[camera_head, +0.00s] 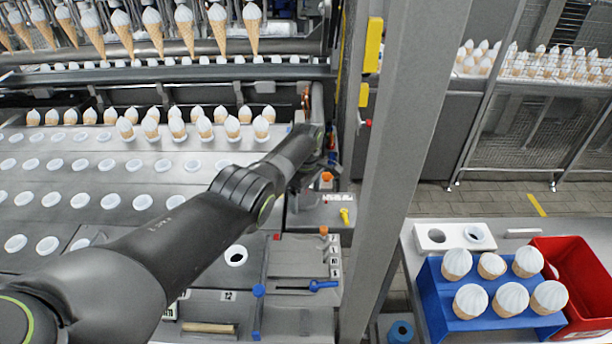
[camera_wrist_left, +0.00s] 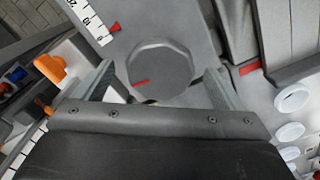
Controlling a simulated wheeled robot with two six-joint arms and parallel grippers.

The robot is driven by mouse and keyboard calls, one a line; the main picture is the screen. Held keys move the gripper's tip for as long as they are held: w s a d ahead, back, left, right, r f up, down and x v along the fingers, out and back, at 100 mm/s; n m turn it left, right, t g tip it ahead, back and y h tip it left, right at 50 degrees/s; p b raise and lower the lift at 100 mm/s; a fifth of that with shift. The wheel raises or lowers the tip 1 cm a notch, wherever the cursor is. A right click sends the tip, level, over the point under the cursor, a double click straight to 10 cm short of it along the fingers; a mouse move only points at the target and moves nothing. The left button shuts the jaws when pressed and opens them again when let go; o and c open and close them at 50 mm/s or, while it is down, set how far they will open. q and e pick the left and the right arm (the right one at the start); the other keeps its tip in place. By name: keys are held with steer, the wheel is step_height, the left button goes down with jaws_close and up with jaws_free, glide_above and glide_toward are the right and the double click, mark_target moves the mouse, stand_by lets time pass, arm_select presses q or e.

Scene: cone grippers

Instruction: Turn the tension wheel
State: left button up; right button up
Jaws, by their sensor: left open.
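The tension wheel (camera_wrist_left: 160,68) is a grey, many-sided knob with a red mark on its lower left, seen in the left wrist view. A scale plate with numbers and a red pointer lies at its upper left. My left gripper (camera_wrist_left: 158,78) is open, with one finger on each side of the wheel in this view. I cannot tell whether the fingers touch it. In the head view my left arm reaches up and right to the machine's side, with the gripper (camera_head: 310,172) there; the wheel is hidden. My right gripper is not in view.
An orange knob (camera_wrist_left: 50,68) stands left of the gripper. Orange, yellow (camera_head: 345,215) and blue (camera_head: 322,285) handles sit on the panel below. A grey post (camera_head: 400,150) stands close right. A blue cone rack (camera_head: 433,292) and red bin (camera_head: 590,275) stand further right.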

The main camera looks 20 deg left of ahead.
mark_target(306, 198)
arm_select(q)
step_height(306, 198, up, 5)
steer(key=shift+r+p, duration=0.1)
steer(key=shift+p, duration=0.8)
step_height(306, 198, up, 12)
steer(key=b, duration=0.2)
